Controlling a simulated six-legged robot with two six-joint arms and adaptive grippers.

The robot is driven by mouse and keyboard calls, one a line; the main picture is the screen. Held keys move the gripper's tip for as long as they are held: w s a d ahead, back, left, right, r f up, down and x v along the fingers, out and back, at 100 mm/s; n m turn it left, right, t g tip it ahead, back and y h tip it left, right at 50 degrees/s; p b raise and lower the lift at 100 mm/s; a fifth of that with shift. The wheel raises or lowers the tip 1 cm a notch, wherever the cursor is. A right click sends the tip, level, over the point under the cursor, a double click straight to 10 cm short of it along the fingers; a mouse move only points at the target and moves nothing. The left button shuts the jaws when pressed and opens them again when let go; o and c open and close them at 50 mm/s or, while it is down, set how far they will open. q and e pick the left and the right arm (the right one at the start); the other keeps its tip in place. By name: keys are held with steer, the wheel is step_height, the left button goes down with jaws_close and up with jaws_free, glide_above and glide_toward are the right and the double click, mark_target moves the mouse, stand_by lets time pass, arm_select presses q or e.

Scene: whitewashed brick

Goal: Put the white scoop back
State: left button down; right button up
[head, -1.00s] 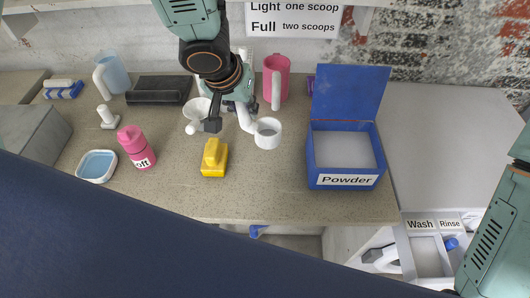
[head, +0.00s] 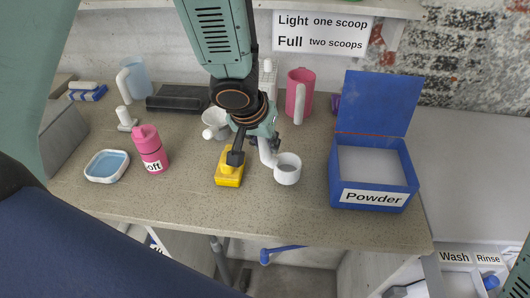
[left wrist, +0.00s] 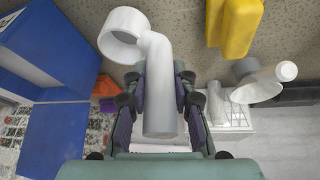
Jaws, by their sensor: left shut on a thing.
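The white scoop (head: 288,172), a round cup with a bent handle, is in my left gripper (head: 262,143). In the left wrist view the fingers (left wrist: 158,78) are shut on both sides of the scoop's handle (left wrist: 160,100), and its cup (left wrist: 122,35) sticks out beyond the fingertips. The scoop is between the yellow bottle (head: 229,172) and the blue Powder box (head: 372,202), over the counter; its exact height is unclear. The Powder box's lid is open, with pale powder inside. A white rack (left wrist: 228,122) is partly hidden behind the gripper. My right gripper is out of view.
A pink mug (head: 300,92) stands at the back. A white funnel (head: 214,122) is left of the gripper. A pink bottle (head: 150,150) and a blue-filled dish (head: 106,166) are at the left. The counter's front strip is clear. Wash and Rinse compartments (head: 470,257) are lower right.

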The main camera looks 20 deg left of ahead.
arm_select(q)
steer(key=shift+f+b, duration=0.35)
steer(key=shift+f, duration=0.5)
steer(key=shift+w+a+f, duration=0.1)
steer(key=shift+w+f, duration=0.25)
steer(key=shift+w, duration=0.1)
steer(key=shift+s, duration=0.35)
steer(key=c, duration=1.5)
jaws_free()
steer(key=shift+b, duration=0.3)
steer(key=shift+c, duration=0.2)
steer(key=o, duration=0.4)
steer(key=shift+w+f, duration=0.15)
steer(key=shift+w, duration=0.2)
steer(key=shift+o, duration=0.3)
steer(key=shift+s, duration=0.3)
steer(key=shift+w+r+p, duration=0.1)
steer(key=shift+r+p, duration=0.25)
steer(key=shift+r, duration=0.15)
steer(key=p+v, duration=0.8)
steer(key=v, duration=0.4)
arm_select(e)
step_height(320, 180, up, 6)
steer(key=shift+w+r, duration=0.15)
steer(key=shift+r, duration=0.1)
